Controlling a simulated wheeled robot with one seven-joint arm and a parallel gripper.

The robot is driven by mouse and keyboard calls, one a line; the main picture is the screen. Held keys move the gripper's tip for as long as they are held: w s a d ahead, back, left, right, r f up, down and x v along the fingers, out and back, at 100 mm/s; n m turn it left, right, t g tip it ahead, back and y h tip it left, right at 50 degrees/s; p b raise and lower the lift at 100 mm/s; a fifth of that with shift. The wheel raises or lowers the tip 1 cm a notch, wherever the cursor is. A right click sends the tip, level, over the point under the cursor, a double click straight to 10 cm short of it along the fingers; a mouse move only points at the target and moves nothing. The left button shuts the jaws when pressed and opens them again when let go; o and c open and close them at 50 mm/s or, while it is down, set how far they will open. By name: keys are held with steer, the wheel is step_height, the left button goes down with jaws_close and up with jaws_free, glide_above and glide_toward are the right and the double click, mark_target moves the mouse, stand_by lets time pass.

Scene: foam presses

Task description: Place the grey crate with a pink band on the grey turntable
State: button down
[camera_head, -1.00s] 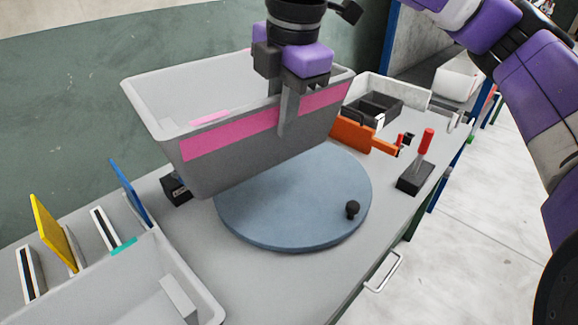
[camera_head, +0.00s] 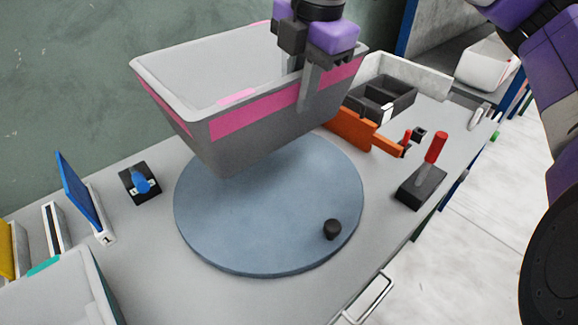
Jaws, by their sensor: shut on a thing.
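The grey crate with a pink band (camera_head: 260,138) hangs tilted above the back part of the grey turntable (camera_head: 270,225). My gripper (camera_head: 308,95) is shut on the crate's near wall, close to its right end, with one finger outside the wall. The crate's lower edge covers the turntable's back rim, and it looks apart from the disc, though the exact gap is hard to tell. The turntable is a flat blue-grey disc with a black knob (camera_head: 332,229) near its front right edge. The crate's underside is hidden.
A red-handled lever on a black base (camera_head: 416,187) stands right of the turntable. An orange part (camera_head: 352,129) and a dark divided bin (camera_head: 380,98) lie behind it. A black box with a blue knob (camera_head: 140,184), a blue panel (camera_head: 79,192) and a pale bin (camera_head: 75,285) are left.

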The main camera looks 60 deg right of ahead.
step_height(320, 180, down, 16)
steer(key=b, duration=0.2)
steer(key=shift+r, duration=0.2)
steer(key=shift+f+b, duration=0.15)
steer(key=shift+b, duration=0.15)
steer(key=c, duration=1.4)
jaws_free()
steer(key=shift+c, duration=0.2)
step_height(320, 180, up, 12)
steer(key=s+p, duration=0.2)
steer(key=shift+s+a, duration=0.15)
steer(key=shift+a, duration=0.2)
steer(key=shift+s, duration=0.15)
